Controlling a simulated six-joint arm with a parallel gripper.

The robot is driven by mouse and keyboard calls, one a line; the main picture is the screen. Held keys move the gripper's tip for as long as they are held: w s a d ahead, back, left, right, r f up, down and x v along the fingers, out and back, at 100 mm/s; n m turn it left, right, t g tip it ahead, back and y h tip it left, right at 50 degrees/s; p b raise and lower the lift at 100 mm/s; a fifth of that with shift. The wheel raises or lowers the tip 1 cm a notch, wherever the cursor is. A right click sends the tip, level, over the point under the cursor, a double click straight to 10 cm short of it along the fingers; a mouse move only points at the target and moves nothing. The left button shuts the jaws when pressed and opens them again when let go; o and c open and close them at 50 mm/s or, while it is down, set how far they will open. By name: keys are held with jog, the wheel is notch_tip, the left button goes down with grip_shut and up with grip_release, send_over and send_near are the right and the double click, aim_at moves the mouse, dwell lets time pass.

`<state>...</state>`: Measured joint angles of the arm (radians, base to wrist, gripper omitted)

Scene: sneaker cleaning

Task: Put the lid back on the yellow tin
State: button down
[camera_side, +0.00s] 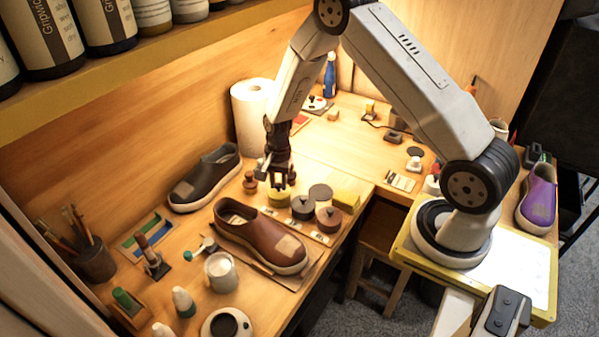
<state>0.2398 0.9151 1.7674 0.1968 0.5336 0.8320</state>
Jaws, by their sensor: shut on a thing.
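My gripper (280,181) points down above the row of tins at the bench's front edge. It is shut on what looks like the lid; the dark fingers hide most of it. I cannot tell whether the lid touches the tin's rim. Beside it on the right stand a dark grey tin (303,208) and a brown tin (328,220), both with knobs on top.
A brown shoe (260,238) stands close in front, a black shoe (206,178) to the left. A paper roll (250,115) stands behind. A small brown knobbed object (250,183) is left of my gripper.

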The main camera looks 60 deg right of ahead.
dwell(0.4)
grip_release()
jog(key=shift+r, duration=0.1)
dwell(0.3)
jog(key=shift+r, duration=3.4)
grip_shut()
